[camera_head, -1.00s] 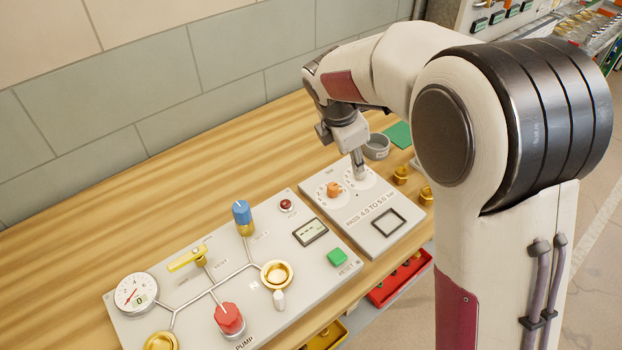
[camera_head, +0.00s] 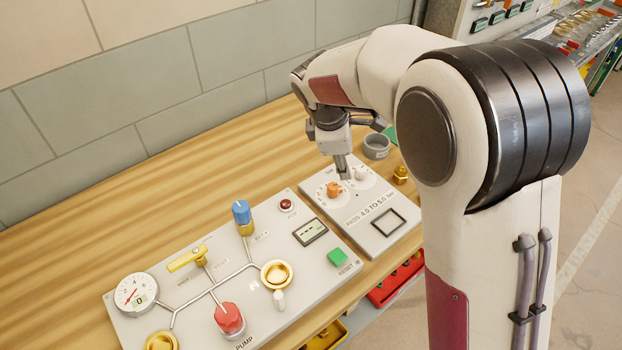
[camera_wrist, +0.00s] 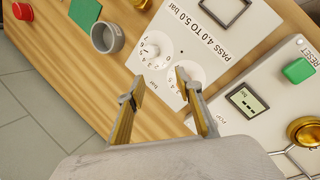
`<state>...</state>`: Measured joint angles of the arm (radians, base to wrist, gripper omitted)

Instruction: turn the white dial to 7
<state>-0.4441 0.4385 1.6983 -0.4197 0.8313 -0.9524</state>
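The white dial (camera_head: 360,174) stands on the grey-white panel (camera_head: 372,212) marked PASS 4.0 TO 5.0 bar. It also shows in the wrist view (camera_wrist: 150,51), ringed by small numbers; I cannot tell its setting. An orange dial (camera_head: 334,189) sits left of it in the head view. My gripper (camera_head: 343,177) is above the panel, by the orange dial and left of the white dial. In the wrist view my gripper (camera_wrist: 155,86) is open, its fingers apart with nothing between them. The right finger hides the orange dial there.
A grey cup (camera_head: 376,147) and a brass piece (camera_head: 400,175) stand beside the panel. A larger panel to the left holds a blue knob (camera_head: 242,214), a yellow lever (camera_head: 187,259), a red knob (camera_head: 229,319) and a green button (camera_head: 337,257). Bare wood lies behind.

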